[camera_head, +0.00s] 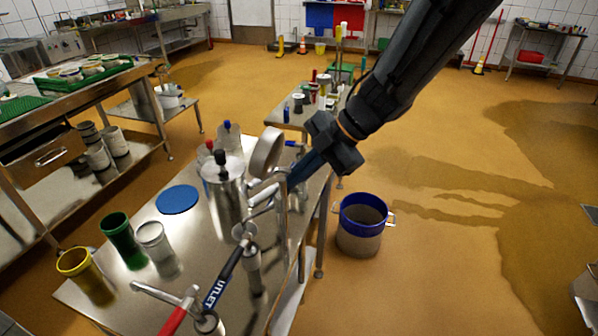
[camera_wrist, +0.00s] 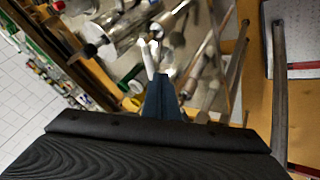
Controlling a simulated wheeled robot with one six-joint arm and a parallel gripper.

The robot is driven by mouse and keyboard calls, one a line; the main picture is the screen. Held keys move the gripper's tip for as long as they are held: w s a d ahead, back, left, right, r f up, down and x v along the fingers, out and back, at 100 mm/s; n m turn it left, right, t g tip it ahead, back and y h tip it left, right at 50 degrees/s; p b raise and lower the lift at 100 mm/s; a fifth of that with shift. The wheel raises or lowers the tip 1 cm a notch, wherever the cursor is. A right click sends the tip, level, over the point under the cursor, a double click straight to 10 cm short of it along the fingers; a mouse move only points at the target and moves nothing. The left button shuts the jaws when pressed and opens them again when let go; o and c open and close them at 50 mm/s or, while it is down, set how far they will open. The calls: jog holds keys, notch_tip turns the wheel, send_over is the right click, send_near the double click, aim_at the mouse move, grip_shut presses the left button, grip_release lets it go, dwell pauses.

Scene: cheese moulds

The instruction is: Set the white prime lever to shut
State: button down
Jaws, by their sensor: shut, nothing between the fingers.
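A pale lever (camera_head: 262,196), which looks like the white prime lever, stands among the metal pipework at the right edge of the steel table (camera_head: 190,262). In the wrist view a white forked piece (camera_wrist: 148,57) lies just ahead of my fingertips; it seems to be the same lever. My gripper (camera_head: 293,182) is shut and empty, with its blue fingers pointing down and left beside the pipework. The fingertips also show in the wrist view (camera_wrist: 160,82). I cannot tell whether they touch the lever. The fingers partly hide the pipework.
A black lever with a blue "OUTLET" label (camera_head: 215,293) and a red-handled lever (camera_head: 180,312) are in front. A blue-rimmed bucket (camera_head: 361,240) is on the floor at right.

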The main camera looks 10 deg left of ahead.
jog(key=x, duration=0.6)
jog(key=shift+p, duration=0.3)
jog(key=shift+a+p, duration=0.15)
jog(key=shift+p, duration=0.25)
jog(key=shift+a+p, duration=0.65)
jog(key=shift+p, duration=0.55)
